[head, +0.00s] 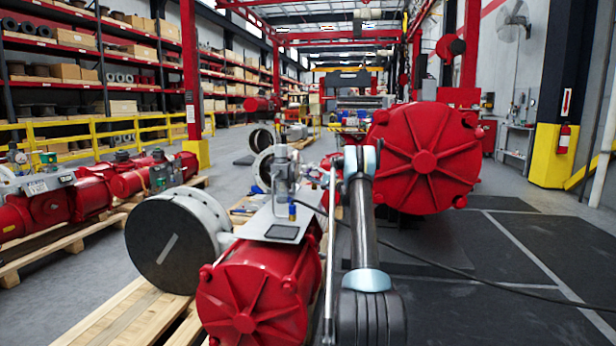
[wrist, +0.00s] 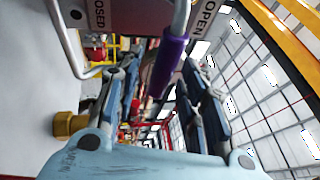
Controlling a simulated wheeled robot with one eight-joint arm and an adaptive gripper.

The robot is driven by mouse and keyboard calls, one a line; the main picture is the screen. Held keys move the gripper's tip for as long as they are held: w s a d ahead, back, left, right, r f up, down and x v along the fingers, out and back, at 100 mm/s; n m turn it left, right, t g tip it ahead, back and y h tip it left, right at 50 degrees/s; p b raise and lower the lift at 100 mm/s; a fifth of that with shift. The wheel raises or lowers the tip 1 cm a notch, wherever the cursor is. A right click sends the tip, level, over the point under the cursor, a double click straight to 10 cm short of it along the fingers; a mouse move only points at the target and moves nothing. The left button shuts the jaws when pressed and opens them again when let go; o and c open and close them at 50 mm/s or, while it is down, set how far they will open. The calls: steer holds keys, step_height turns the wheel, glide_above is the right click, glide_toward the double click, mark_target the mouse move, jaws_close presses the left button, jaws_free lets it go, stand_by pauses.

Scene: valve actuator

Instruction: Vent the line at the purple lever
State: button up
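The purple lever (wrist: 168,62) shows in the wrist view as a purple sleeve on a grey metal rod, slanting down and left. A plate above it reads OPEN (wrist: 207,18) on the right and CLOSED (wrist: 97,16) on the left. The lever lies nearer the OPEN side. My gripper (wrist: 162,70) is open, with one finger to the left of the purple sleeve and one to the right. Gaps seem to show on both sides; I cannot tell its exact depth between the fingers. In the head view my arm is in front, and I cannot make out the purple lever.
A red actuator (head: 262,290) with a grey top plate and metal fitting (head: 283,172) lies on a wooden pallet (head: 130,318). A large red actuator (head: 424,158) stands behind my arm. A black cable crosses the dark mats (head: 500,245) at right. A bent metal rod (wrist: 68,45) borders the wrist view.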

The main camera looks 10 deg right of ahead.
steer(key=shift+x, duration=1)
